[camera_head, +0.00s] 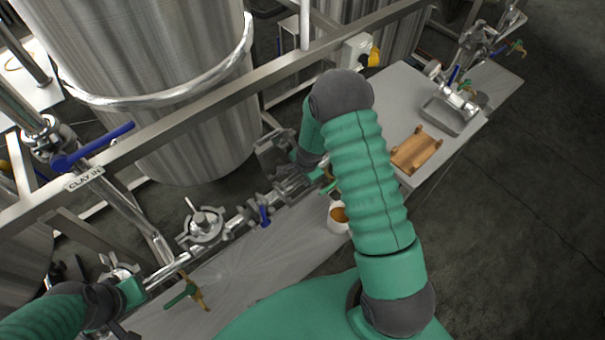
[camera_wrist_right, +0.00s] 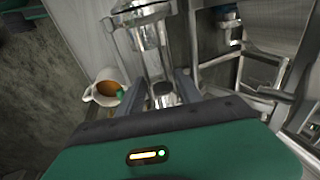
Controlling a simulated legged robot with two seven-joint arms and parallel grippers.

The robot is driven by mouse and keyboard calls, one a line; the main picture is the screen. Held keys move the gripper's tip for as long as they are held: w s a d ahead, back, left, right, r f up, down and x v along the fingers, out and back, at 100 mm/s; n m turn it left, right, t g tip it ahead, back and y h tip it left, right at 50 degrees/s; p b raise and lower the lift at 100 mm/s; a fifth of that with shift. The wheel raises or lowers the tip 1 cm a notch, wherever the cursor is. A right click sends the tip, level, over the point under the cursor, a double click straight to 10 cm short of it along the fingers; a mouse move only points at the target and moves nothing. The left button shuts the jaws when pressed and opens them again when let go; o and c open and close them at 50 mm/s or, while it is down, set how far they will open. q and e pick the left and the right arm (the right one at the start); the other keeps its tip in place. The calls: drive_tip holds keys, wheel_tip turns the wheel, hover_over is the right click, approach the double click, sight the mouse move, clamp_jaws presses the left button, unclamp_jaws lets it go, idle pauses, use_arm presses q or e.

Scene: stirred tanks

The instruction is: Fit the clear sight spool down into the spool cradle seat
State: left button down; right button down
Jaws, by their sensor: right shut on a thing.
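In the right wrist view, the clear sight spool (camera_wrist_right: 153,50) is a see-through tube with metal ends. My right gripper (camera_wrist_right: 157,88) is shut on it, a finger on each side. In the head view, my right arm hides most of this grip. A brown cradle (camera_head: 416,149), which looks like the spool cradle, lies on the grey bench to the right of my right arm, apart from the spool. Its seat shows empty. My left gripper (camera_head: 122,318) is at the lower left, partly cut off, and its fingers are unclear.
A white cup (camera_head: 338,218) with brown contents stands on the bench (camera_head: 268,262) beside my right arm. A pipe line with valves (camera_head: 203,222) runs along the bench. Steel tanks and rails stand behind. A metal tray (camera_head: 452,115) sits beyond the cradle.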

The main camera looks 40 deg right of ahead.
drive_tip(key=shift+f, duration=0.25)
drive_tip(key=c, duration=0.7)
unclamp_jaws()
drive_tip(key=p+v, duration=0.3)
drive_tip(key=v, duration=1.4)
drive_tip(key=shift+f, duration=0.1)
